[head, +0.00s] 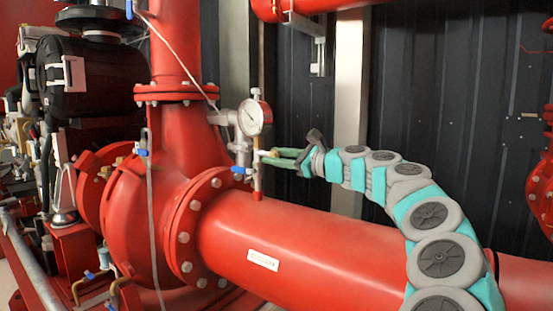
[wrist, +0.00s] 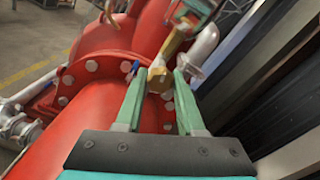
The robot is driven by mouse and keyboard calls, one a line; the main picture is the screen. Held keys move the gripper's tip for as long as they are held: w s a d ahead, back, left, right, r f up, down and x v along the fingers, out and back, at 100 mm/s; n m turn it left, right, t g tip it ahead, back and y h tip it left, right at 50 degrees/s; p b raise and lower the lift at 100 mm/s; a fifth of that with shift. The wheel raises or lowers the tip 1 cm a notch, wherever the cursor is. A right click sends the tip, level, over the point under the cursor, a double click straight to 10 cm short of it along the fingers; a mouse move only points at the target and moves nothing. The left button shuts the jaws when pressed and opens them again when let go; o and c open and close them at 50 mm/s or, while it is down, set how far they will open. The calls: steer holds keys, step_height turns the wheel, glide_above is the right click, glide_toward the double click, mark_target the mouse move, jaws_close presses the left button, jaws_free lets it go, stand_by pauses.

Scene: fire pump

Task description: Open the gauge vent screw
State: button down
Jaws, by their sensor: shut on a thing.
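The round white pressure gauge (head: 251,117) stands on a small pipe assembly above the red pipe in the head view. My gripper (head: 266,156) reaches in from the right with green fingers, just below and right of the gauge. In the wrist view the fingertips of my gripper (wrist: 158,76) stand on both sides of a brass-coloured fitting (wrist: 157,77). The gripper is shut on this fitting, which I take to be the gauge vent screw. Its details are too small and partly covered by the fingers in the head view. A blue lever (head: 240,170) sits left of the fingertips.
A large red pipe (head: 310,235) runs below my arm, with a bolted flange (head: 190,215) at its left. The red pump body stands left of the gauge. A dark ribbed wall (head: 450,90) and a pale post (head: 348,80) are behind. A thin grey hose hangs near the gauge.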

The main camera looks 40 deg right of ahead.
steer(key=n+b, duration=0.1)
steer(key=n, duration=0.3)
steer(key=shift+f+n+b, duration=0.1)
steer(key=shift+n+b, duration=0.2)
steer(key=shift+b, duration=0.05)
steer(key=n+b, duration=0.2)
steer(key=n, duration=0.1)
steer(key=shift+n, duration=0.4)
steer(key=n+b, duration=0.2)
steer(key=n, duration=0.2)
steer(key=shift+b, duration=0.3)
steer(key=n+b, duration=0.2)
steer(key=n, duration=0.4)
steer(key=n+b, duration=0.1)
steer(key=n, duration=0.1)
steer(key=shift+r+n, duration=0.25)
steer(key=shift+n, duration=0.05)
steer(key=shift+n+b, duration=0.45)
steer(key=shift+n, duration=1.35)
steer(key=n+b, duration=0.1)
steer(key=n, duration=0.5)
steer(key=shift+a+r, duration=0.1)
